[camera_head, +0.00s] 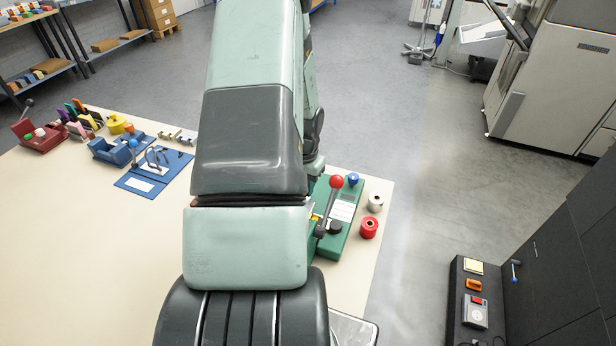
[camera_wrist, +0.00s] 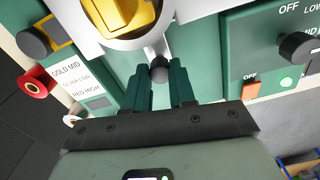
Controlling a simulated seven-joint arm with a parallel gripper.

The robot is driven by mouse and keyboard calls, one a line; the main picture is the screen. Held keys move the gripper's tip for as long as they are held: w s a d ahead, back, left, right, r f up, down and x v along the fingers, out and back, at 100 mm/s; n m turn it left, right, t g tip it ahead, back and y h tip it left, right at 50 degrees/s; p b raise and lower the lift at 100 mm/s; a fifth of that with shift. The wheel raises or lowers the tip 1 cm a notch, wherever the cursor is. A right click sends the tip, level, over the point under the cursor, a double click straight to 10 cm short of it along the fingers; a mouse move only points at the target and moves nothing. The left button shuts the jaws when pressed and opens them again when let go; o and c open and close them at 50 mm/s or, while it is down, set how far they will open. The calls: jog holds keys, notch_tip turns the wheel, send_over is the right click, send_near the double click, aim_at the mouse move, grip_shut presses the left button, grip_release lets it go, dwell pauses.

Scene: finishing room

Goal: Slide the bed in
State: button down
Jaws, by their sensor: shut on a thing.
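A green machine (camera_head: 340,218) stands at the table's right edge, partly hidden behind my arm; its green body also shows in the wrist view (camera_wrist: 205,55). In the wrist view a pale metal plate (camera_wrist: 190,8), which looks like the bed, carries a gold-coloured piece (camera_wrist: 132,14) in a round holder. A short metal stem runs from it to a dark knob (camera_wrist: 159,68). My gripper (camera_wrist: 160,78) has its two dark green fingers shut on this knob. In the head view my arm hides the gripper and the bed.
A red-ball lever (camera_head: 336,182) rises from the machine. A white roll (camera_head: 375,203) and a red roll (camera_head: 369,227) stand to its right. The wrist view shows a dial (camera_wrist: 298,46), an orange switch (camera_wrist: 250,90) and a black knob (camera_wrist: 33,41). The table's left middle is bare.

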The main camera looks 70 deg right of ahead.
jog(key=shift+a, duration=0.35)
jog(key=c, duration=0.9)
grip_release()
jog(key=shift+d, duration=0.1)
notch_tip(320, 180, up, 11)
jog(key=shift+f, duration=0.1)
